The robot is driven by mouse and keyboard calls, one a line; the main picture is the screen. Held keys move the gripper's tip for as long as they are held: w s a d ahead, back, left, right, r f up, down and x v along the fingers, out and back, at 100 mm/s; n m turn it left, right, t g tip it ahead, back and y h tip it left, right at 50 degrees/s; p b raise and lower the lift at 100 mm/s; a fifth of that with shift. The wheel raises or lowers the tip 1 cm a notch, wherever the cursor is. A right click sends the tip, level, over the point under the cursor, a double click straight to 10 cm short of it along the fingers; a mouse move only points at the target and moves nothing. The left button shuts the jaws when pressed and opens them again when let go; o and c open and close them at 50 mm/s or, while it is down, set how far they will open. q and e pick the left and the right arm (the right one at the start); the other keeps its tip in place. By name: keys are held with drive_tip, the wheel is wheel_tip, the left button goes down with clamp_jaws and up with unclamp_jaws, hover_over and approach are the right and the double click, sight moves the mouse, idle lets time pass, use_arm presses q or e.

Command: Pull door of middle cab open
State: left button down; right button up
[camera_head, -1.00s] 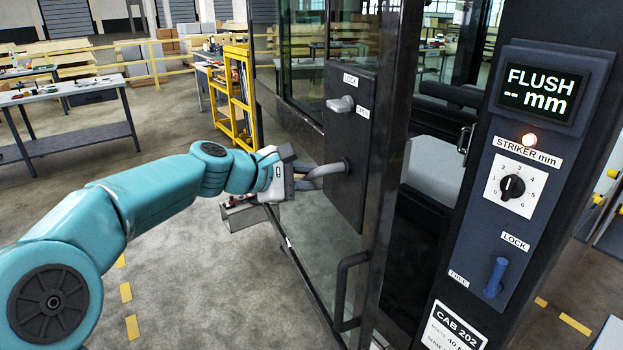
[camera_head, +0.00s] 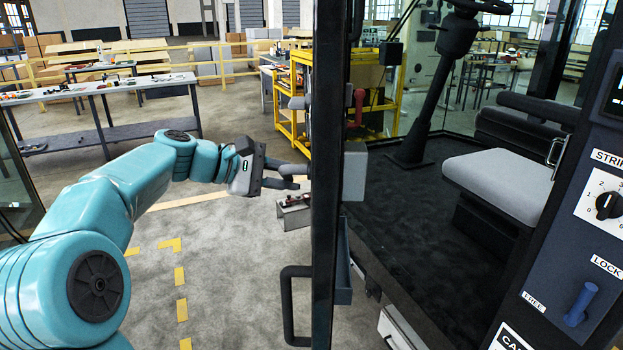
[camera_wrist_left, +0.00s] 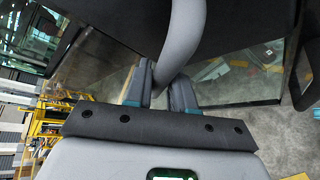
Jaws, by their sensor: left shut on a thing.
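The cab door (camera_head: 326,240) is swung open and shows nearly edge-on in the head view. The cab interior, with its grey seat (camera_head: 505,180) and steering column (camera_head: 435,95), shows to its right. My left gripper (camera_head: 298,177) is at the door's outer side, left of the door edge. In the left wrist view, the fingers of my left gripper (camera_wrist_left: 160,85) are shut on a grey curved handle (camera_wrist_left: 183,35). A black bar handle (camera_head: 289,305) is lower on the door. My right gripper is not in view.
The cab post with a dial (camera_head: 609,205) and a blue lever (camera_head: 581,303) stands at the right. A yellow rack (camera_head: 290,105) stands behind the door. A workbench (camera_head: 105,90) is at the back left.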

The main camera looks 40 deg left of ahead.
use_arm(q)
drive_tip(key=shift+d+f, duration=0.1)
drive_tip(key=shift+d, duration=0.1)
drive_tip(key=c, duration=1.1)
unclamp_jaws()
drive_tip(key=shift+o, duration=0.2)
drive_tip(key=shift+s+a, duration=0.1)
